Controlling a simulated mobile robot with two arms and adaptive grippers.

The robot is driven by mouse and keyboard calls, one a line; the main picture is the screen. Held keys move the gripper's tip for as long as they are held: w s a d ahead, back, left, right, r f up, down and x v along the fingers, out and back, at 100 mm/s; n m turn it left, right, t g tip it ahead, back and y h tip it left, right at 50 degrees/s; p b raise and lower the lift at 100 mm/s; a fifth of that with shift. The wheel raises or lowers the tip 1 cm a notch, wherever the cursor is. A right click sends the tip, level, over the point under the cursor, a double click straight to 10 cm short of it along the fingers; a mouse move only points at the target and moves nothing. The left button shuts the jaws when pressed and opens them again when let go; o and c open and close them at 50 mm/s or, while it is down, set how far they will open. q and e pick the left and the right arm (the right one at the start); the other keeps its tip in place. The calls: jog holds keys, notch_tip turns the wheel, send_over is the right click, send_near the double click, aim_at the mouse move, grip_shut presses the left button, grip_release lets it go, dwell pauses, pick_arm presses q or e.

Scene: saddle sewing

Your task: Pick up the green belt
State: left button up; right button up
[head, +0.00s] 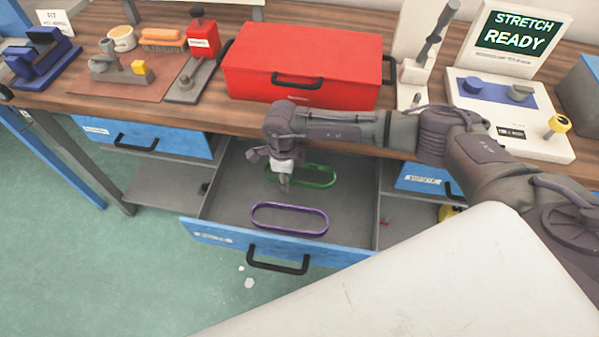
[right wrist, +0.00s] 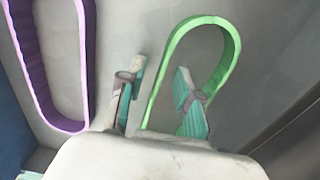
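The green belt (head: 334,178) is an oval loop standing on edge in the open drawer (head: 232,178). My right gripper (head: 283,184) points down at the belt's left end and hides part of it. In the right wrist view the gripper (right wrist: 160,70) is open. Its fingers stand on either side of one strand of the green belt (right wrist: 231,58), with the right finger over the loop's inside. Contact with the strand cannot be told. My left gripper is not in view.
A purple belt (head: 290,232) lies in the drawer nearer its front, and at left in the right wrist view (right wrist: 86,60). A red toolbox (head: 345,62) stands on the wooden bench above. The drawer walls surround the gripper closely at the back.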

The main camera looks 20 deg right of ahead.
grip_shut()
jog(key=shift+r, duration=0.1)
jog(key=shift+r, duration=0.65)
notch_tip(320, 180, up, 3)
jog(key=shift+f+b, duration=0.2)
jog(key=shift+b, duration=0.25)
jog(key=s+d+r+b, duration=0.1)
jog(key=s+d+r, duration=0.4)
jog(key=s, duration=0.5)
notch_tip(320, 180, up, 2)
jog(key=shift+s, duration=0.25)
